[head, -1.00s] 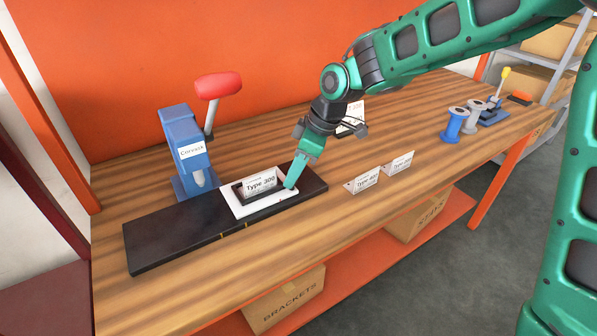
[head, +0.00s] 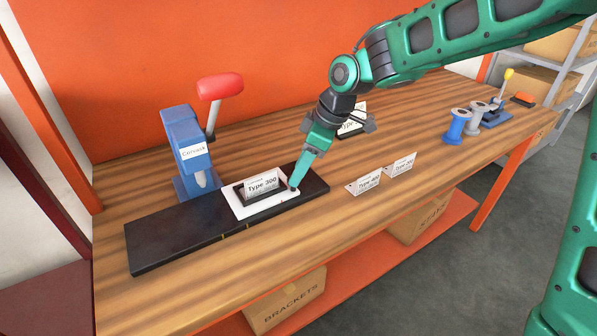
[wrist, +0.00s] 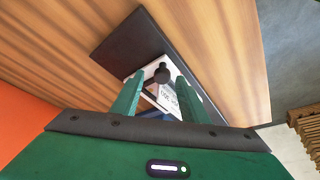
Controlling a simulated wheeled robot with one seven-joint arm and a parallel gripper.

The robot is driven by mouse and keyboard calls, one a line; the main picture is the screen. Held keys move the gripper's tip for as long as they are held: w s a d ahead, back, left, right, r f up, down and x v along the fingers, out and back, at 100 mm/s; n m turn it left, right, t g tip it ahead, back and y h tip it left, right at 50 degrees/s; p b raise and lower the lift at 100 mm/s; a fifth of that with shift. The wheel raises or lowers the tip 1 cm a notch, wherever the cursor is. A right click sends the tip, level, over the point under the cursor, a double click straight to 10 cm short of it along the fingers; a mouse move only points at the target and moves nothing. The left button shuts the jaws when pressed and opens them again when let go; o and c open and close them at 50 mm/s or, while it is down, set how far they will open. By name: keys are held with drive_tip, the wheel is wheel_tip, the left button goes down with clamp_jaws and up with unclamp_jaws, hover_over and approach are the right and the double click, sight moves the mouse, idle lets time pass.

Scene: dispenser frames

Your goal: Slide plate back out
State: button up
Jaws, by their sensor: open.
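The white plate (head: 240,209) lies on a long black track (head: 180,232) on the wooden bench. A black-framed holder with a "Type 300" card (head: 262,183) sits on it. My gripper (head: 293,187) reaches down to the plate's right end, fingers pointing down. In the wrist view, my gripper (wrist: 153,85) has its two green fingers apart, with a dark round knob (wrist: 161,74) showing between them. I cannot tell whether either finger touches the knob. The plate shows partly behind the fingers.
A blue press (head: 188,150) labelled "Corvask" with a red-knobbed lever (head: 219,86) stands behind the track's left part. "Type" cards (head: 365,184) stand to the right. Blue and grey spools (head: 455,127) are at the far right. The track's left part is clear.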

drive_tip(key=v, duration=0.9)
drive_tip(key=shift+w, duration=0.1)
drive_tip(key=s+d+f+m+h, duration=0.1)
drive_tip(key=s+d+m, duration=0.25)
drive_tip(key=d, duration=0.55)
drive_tip(key=s+d+m+h, duration=0.15)
drive_tip(key=d+m, duration=0.25)
drive_tip(key=d, duration=0.4)
drive_tip(key=s+d+f+m+h, duration=0.1)
drive_tip(key=s+d+m, duration=0.2)
drive_tip(key=d, duration=0.6)
drive_tip(key=s+d+f+m, duration=0.2)
drive_tip(key=s+d+m, duration=0.4)
drive_tip(key=s, duration=0.4)
drive_tip(key=s+d+f+m+g, duration=0.1)
drive_tip(key=s+d+f+m, duration=0.1)
drive_tip(key=s+d+m, duration=0.3)
drive_tip(key=s+d+h, duration=0.1)
drive_tip(key=s+d, duration=0.2)
drive_tip(key=s, duration=0.2)
drive_tip(key=shift+f+m, duration=0.25)
drive_tip(key=shift+m, duration=0.1)
